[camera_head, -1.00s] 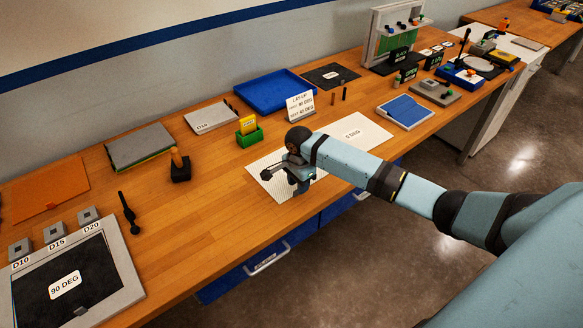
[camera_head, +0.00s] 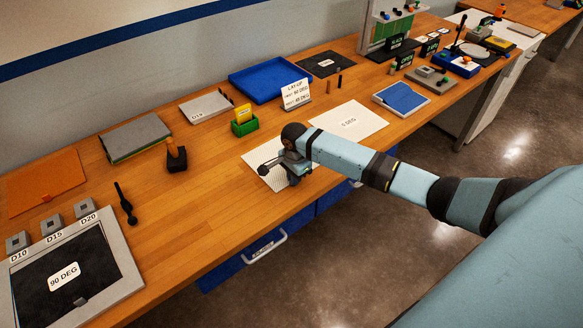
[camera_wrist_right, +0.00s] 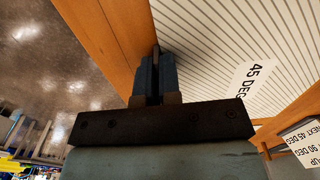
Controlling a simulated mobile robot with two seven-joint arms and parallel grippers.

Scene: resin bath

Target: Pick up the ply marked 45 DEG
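The ply marked 45 DEG (camera_wrist_right: 255,75) is a white sheet with fine stripes, and its label is readable in the right wrist view. In the head view the sheet (camera_head: 258,160) lies on the bench, with its label hidden by my right arm. My right gripper (camera_head: 294,180) is at the sheet's front edge. In the right wrist view its fingers (camera_wrist_right: 155,75) are close together, with a thin piece at the edge between them, seemingly the ply's tab. The sheet looks flat. My left gripper is not in view.
A white 0 DEG ply (camera_head: 345,128) lies just right. A lay-up card (camera_head: 296,94) and a green box (camera_head: 244,127) stand behind. A blue tray (camera_head: 270,98) is at the back. The frame with the 90 DEG ply (camera_head: 120,265) is front left. Bench left of the sheet is clear.

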